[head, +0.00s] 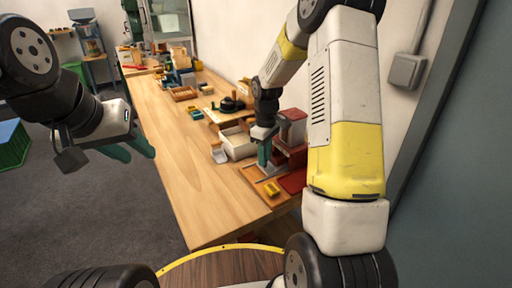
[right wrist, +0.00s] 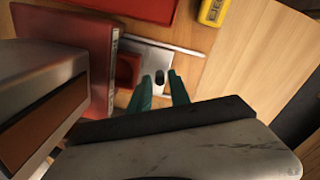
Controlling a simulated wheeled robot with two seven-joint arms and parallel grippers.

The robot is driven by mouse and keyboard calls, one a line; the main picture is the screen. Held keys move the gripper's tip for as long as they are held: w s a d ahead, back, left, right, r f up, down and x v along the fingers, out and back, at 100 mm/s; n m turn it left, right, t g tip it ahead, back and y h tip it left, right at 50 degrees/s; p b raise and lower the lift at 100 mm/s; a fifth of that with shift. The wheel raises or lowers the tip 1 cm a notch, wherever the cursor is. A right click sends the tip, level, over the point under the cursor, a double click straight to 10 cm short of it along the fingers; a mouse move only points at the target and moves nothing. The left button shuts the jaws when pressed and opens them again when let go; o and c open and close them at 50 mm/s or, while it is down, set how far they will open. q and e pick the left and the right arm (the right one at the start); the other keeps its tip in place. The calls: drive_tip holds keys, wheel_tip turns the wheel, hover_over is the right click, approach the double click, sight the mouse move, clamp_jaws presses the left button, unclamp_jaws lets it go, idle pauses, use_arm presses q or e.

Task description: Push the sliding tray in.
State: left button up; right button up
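The sliding tray is a silver-grey plate (right wrist: 150,58) with a dark oval spot at its near end, beside a red block (right wrist: 127,70). In the head view the tray (head: 269,171) shows partly, at the foot of the red device (head: 291,130). My right gripper (right wrist: 162,90) has its green fingertips apart, just at the tray's near end, with the dark spot between them in the picture; contact cannot be told. It also shows in the head view (head: 265,152), above the tray. My left gripper (head: 130,150) is open and empty, off the table's left side.
A yellow object (right wrist: 212,12) lies near the tray, also in the head view (head: 271,189). A red pad (head: 293,181) is right of the tray. A white bin (head: 238,143) stands behind it. A wall is close at right.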

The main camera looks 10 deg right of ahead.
wheel_tip(320, 180, up, 8)
drive_tip(key=shift+f, duration=0.1)
drive_tip(key=o, duration=0.3)
drive_tip(key=shift+s+f+n, duration=0.1)
drive_tip(key=shift+n, duration=0.2)
drive_tip(key=f+n+h, duration=0.1)
drive_tip(key=f+n, duration=0.1)
drive_tip(key=n, duration=0.2)
drive_tip(key=f+n+t+h, duration=0.1)
drive_tip(key=f+n, duration=0.2)
drive_tip(key=n, duration=0.2)
drive_tip(key=f+n+t+h, duration=0.1)
drive_tip(key=f+n, duration=0.2)
drive_tip(key=n, duration=0.1)
drive_tip(key=shift+a+f+n+h, duration=0.2)
drive_tip(key=shift+f+n+h, duration=0.05)
drive_tip(key=shift+n+h, duration=0.15)
clamp_jaws()
idle(0.9)
